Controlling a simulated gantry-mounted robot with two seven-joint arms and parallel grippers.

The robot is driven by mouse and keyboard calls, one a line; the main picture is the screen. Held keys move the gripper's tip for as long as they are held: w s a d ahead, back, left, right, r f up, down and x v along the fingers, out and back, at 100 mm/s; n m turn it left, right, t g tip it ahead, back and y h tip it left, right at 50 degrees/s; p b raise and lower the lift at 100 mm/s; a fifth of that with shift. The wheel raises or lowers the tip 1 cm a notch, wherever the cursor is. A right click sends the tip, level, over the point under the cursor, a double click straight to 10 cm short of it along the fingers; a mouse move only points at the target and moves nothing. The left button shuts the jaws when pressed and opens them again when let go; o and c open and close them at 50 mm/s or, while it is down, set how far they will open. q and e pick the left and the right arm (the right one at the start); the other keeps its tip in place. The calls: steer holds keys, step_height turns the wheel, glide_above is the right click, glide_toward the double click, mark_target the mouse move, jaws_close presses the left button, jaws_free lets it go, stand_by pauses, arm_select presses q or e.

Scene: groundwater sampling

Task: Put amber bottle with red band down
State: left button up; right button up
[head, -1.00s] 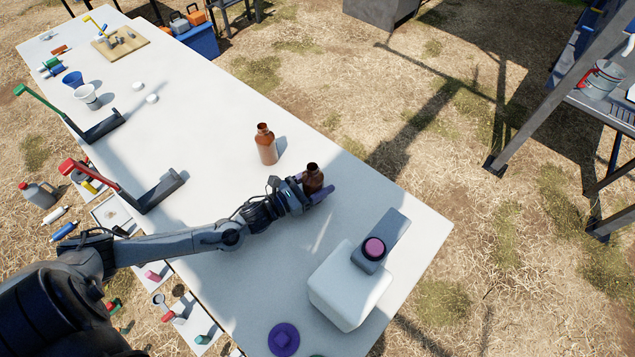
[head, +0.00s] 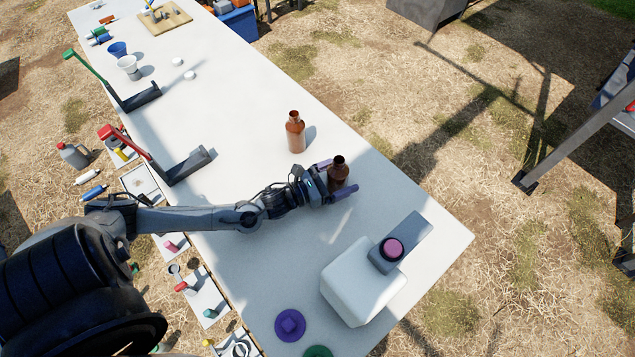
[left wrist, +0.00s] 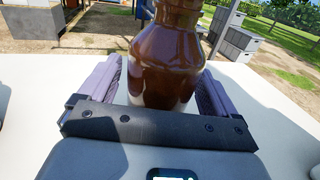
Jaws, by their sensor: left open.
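An amber bottle (head: 338,172) stands upright on the white table (head: 228,122) between the spread fingers of my left gripper (head: 338,178). In the left wrist view this amber bottle (left wrist: 167,55) fills the middle, with a purple finger pad on each side and gaps beside the glass. My left gripper is open around it. A second amber bottle (head: 295,133) stands upright behind it. I cannot make out a red band on either bottle. My right gripper does not show.
A white box with a grey top and pink button (head: 391,249) stands at the front right. A purple disc (head: 290,325) lies at the front edge. Red-handled (head: 125,140) and green-handled (head: 90,72) brackets stand at the left edge. The table's middle is clear.

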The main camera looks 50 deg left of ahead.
arm_select(q)
steer(key=p+v, duration=0.2)
steer(key=v, duration=0.9)
steer(key=shift+s+a, duration=0.1)
steer(key=shift+s, duration=0.05)
